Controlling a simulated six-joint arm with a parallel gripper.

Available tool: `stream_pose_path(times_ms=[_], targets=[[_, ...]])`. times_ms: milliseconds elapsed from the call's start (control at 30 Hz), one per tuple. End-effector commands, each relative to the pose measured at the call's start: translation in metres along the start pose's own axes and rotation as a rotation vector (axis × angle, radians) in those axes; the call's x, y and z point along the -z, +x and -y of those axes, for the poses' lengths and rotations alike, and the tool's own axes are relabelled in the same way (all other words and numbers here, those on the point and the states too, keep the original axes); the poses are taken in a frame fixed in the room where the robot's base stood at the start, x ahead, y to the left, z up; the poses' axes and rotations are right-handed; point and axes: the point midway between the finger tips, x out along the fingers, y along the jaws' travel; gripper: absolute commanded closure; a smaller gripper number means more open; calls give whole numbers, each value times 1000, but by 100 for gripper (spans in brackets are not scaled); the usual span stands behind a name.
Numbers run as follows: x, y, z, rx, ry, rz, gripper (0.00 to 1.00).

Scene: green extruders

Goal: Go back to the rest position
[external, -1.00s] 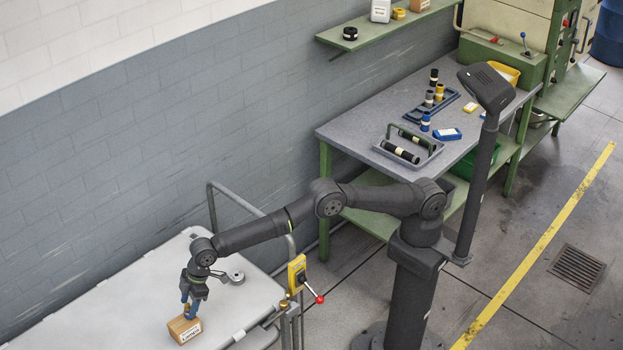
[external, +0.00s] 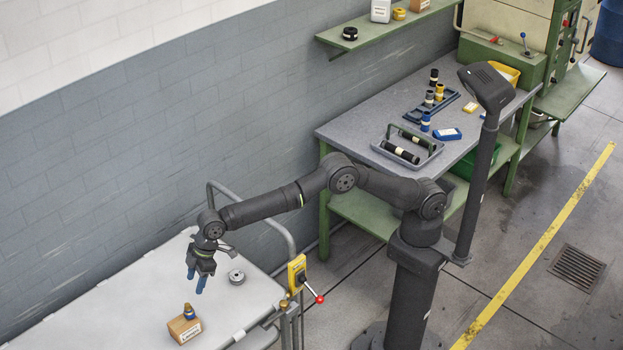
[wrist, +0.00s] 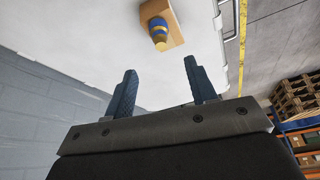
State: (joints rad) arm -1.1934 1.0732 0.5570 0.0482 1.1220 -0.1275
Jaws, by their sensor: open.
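My gripper (external: 196,283) is open and empty above the light grey table (external: 120,298) at the lower left of the external view. Its two blue fingers are spread apart in the wrist view (wrist: 158,90). A small blue and yellow piece (external: 189,312) stands on or in the block's top. The wrist view shows the block (wrist: 174,22) and the piece (wrist: 158,32) beyond the fingertips, apart from them.
A grey round part (external: 237,277) lies on the table near my gripper. A rail (external: 252,212) and a yellow control box with a red-knobbed lever (external: 297,272) stand at the table's right end. A workbench (external: 350,135) carries a tray of dark cylinders (external: 408,150).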

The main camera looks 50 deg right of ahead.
Motion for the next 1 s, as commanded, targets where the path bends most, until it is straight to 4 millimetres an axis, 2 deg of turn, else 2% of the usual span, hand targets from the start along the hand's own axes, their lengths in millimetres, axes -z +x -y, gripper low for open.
stream_pose_path(times_ms=[233,800,967,1000], targets=[[0,14,0,0,0,2,49],[0,105,0,0,0,1,49],[0,123,0,0,0,0,49],[1,120,0,0,0,-3,49]])
